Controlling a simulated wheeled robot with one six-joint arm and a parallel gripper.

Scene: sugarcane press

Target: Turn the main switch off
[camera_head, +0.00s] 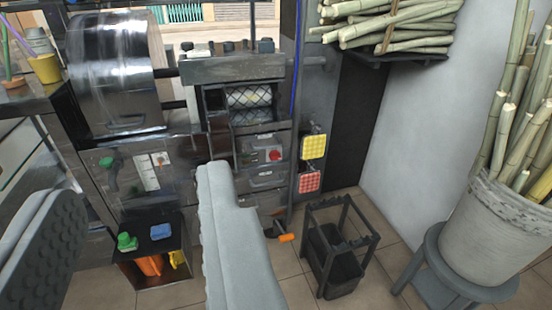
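The sugarcane press (235,70) stands ahead, with its controls on the dark metal front. A red round knob (274,155) sits on a grey plate below the rollers. A green-handled control (107,163) is at the left of the front, beside a pale plate (146,172) with small red and white marks. None carries a label I can read, so I cannot tell which is the main switch. My gripper (135,185) is open and empty, its two grey fingers wide apart in the foreground. It appears apart from the controls. The right finger hides part of the lower front.
An orange-ended handle (286,238) juts out low. Yellow (313,147) and red (310,181) cloths hang on the right post. A dark rack (340,250), a grey stool (437,265) with a cane bucket (490,240), and a low open box (160,245) stand around.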

